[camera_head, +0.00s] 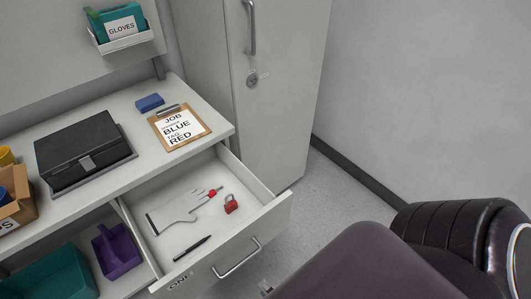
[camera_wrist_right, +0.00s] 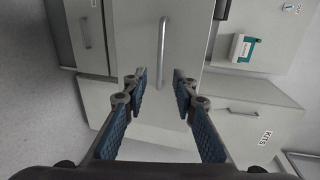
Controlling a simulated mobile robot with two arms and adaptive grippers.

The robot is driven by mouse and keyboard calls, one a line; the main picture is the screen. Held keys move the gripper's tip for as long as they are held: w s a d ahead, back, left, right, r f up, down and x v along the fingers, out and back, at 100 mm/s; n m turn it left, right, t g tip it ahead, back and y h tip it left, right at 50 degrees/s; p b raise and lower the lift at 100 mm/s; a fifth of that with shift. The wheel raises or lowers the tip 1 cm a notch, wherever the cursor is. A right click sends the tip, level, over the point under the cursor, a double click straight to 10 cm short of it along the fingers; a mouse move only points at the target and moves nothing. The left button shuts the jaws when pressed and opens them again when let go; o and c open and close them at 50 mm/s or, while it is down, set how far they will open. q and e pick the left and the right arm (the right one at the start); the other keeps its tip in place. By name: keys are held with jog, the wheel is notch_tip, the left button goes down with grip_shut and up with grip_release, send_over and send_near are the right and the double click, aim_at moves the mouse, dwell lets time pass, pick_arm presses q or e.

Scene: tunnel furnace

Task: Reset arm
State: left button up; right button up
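My right arm (camera_head: 365,266) comes into the head view at the lower right, as a dark purple link and a black joint; its gripper is largely hidden there. In the right wrist view my right gripper (camera_wrist_right: 160,82) is open, with two blue-padded fingers well apart and nothing held between them. A long vertical handle (camera_wrist_right: 162,52) on a pale door appears behind the gap, apart from the fingers. My left gripper is in neither view.
An open drawer (camera_head: 275,207) holds a white glove (camera_head: 172,213), red padlock (camera_head: 231,204) and black pen (camera_head: 192,248). The counter bears a black case (camera_head: 78,150), clipboard (camera_head: 180,128) and blue block (camera_head: 150,102). A tall cabinet (camera_head: 285,110) stands behind. Floor shows beside the drawer.

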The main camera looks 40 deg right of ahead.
dwell(0.4)
jog(key=s+f+n+g+y, duration=0.3)
jog(key=f+n+g, duration=0.65)
jog(key=f, duration=1.65)
jog(key=s+d+f+n+g+h, duration=0.3)
jog(key=s+d+f+n+g, duration=0.2)
jog(key=s+f+n, duration=0.5)
notch_tip(320, 180, down, 3)
jog(key=shift+s+d+f+h, duration=0.1)
jog(key=shift+s+d+h, duration=0.2)
jog(key=shift+s+d, duration=0.9)
jog(key=shift+w+n, duration=0.1)
jog(key=shift+n, duration=0.15)
